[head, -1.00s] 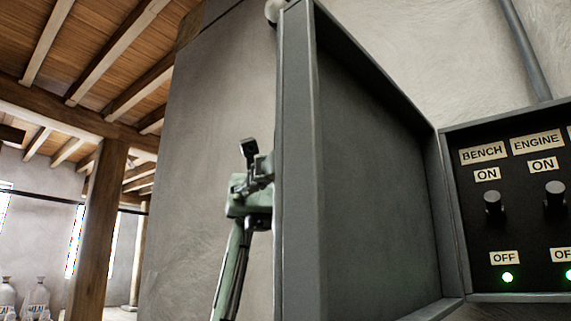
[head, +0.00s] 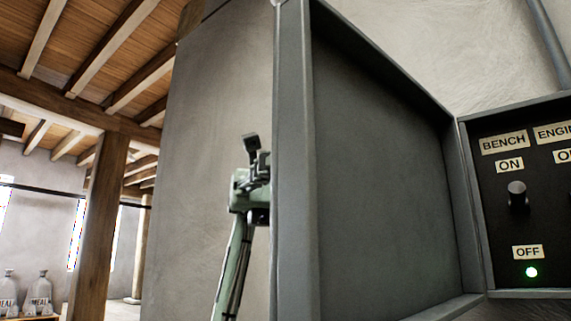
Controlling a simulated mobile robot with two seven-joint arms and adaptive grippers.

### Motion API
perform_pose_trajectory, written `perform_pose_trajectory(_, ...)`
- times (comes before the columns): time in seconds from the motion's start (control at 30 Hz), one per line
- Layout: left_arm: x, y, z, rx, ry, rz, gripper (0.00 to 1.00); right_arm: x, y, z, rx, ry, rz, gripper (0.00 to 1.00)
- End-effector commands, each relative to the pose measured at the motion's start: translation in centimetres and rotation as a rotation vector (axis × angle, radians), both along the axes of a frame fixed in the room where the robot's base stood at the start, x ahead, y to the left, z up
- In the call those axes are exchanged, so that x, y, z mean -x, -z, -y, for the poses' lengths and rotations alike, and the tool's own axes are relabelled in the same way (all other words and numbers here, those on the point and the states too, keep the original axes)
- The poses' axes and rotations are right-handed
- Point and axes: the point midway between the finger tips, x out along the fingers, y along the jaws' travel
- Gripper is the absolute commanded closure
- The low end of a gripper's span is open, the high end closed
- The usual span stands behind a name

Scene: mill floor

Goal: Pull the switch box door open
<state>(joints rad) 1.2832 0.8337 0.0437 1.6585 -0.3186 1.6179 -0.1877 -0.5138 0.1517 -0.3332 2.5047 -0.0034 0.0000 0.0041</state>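The switch box door (head: 385,170) stands swung wide open, its dark inner face towards me. It is hinged at the left side of the switch box (head: 515,200) on the right. The box shows a BENCH knob (head: 517,195), ON and OFF labels and a lit green lamp. My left gripper (head: 255,150) is at the left edge of the door, partly hidden behind it. One dark finger shows; I cannot tell whether the gripper is open or touches the door. My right gripper is not in view.
A plastered wall (head: 205,160) stands behind my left arm. A wooden post (head: 98,225) and meal sacks (head: 38,290) are farther off at the left. A grey conduit (head: 546,45) runs up from the box. Open floor shows at the far left.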

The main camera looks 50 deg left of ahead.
Motion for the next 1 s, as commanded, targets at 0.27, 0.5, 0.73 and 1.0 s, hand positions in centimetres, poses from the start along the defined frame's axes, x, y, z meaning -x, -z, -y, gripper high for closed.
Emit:
perform_pose_trajectory(0.27,0.0,0.0,0.0,0.000,-0.001,0.000,0.78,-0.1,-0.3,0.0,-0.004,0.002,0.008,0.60)
perform_pose_trajectory(0.5,-0.5,-0.1,-1.1,0.002,-0.002,-0.001,0.78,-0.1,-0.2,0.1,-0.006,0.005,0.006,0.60)
perform_pose_trajectory(0.73,-2.4,-0.2,-5.3,0.004,-0.003,-0.002,0.78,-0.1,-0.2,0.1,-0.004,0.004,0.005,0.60)
perform_pose_trajectory(1.0,-4.4,-0.1,-9.7,0.003,-0.001,0.000,0.78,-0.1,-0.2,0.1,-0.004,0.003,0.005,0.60)
